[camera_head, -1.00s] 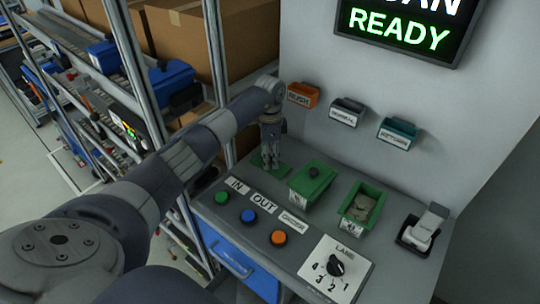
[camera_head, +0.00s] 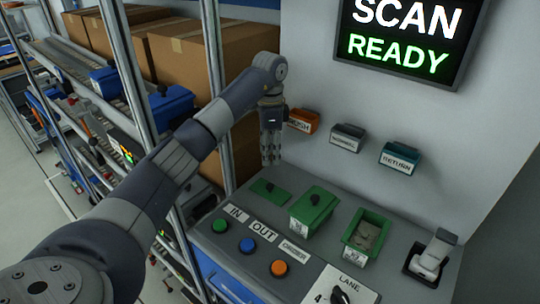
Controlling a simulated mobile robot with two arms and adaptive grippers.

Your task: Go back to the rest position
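My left gripper (camera_head: 271,148) hangs pointing down in front of the wall, above the back left of the grey console. Its fingers look close together with nothing seen between them, but the small view does not settle whether they are fully shut. A flat green lid with a black knob (camera_head: 270,187) lies on the console below it, apart from the fingers. A green box with its lid on (camera_head: 314,210) and an open green box with grey contents (camera_head: 366,236) stand to the right. My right gripper is not in view.
The console (camera_head: 300,262) carries green, blue and orange buttons, a lane dial (camera_head: 340,294) and a scanner in a holder (camera_head: 432,253). Rush, normal and return bins (camera_head: 347,138) hang on the wall. A rack with cardboard boxes (camera_head: 190,55) stands left, close to my arm.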

